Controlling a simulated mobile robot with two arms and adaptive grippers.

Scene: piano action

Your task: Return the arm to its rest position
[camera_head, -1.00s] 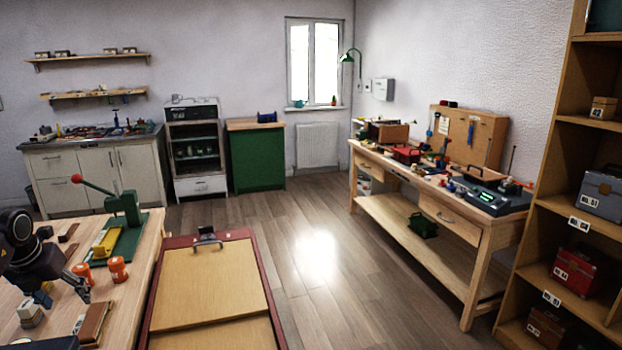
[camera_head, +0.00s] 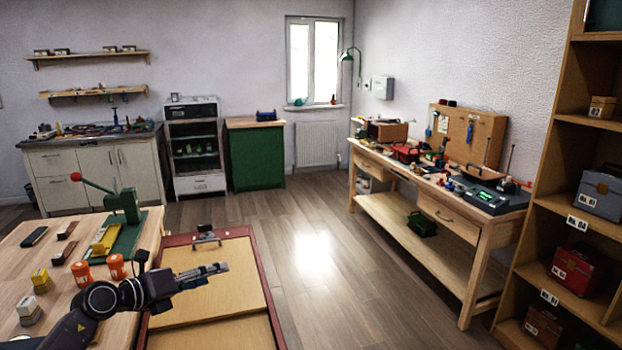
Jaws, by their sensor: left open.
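My left gripper (camera_head: 218,271) is open and shows nothing between its fingers. It points to the right, in front of the wooden panel with a red frame (camera_head: 250,297). My dark left arm comes in from the bottom left, across the near workbench (camera_head: 50,258). It hides part of the bench and of the panel. My right gripper is out of view.
On the near bench stand a green lever press (camera_head: 124,212), two orange jars (camera_head: 82,274), a yellow-topped block (camera_head: 41,280) and several small blocks. Wooden shelves (camera_head: 557,200) stand at right, a long workbench (camera_head: 420,200) behind. The middle floor is clear.

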